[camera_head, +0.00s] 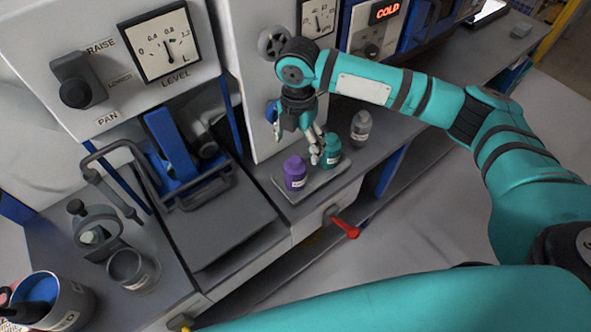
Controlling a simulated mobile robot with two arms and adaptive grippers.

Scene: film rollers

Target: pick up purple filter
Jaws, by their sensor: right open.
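The purple filter (294,174) is a small purple bottle-like canister with a white label, standing upright on a grey tray (309,187) on the counter. A teal canister (331,150) of similar shape stands to its right on the same tray. My right gripper (297,148) points down just above and behind the two canisters, its fingers apart and holding nothing that I can see. One finger overlaps the teal canister in the picture; I cannot tell whether it touches. My left gripper is out of view.
A grey canister (361,127) stands right of the tray. A red handle (345,227) sticks out from the counter front below. At left are a machine with a blue lever (168,146), a glass cup (131,269) and a blue-filled pot (48,299). Panels with gauges rise behind.

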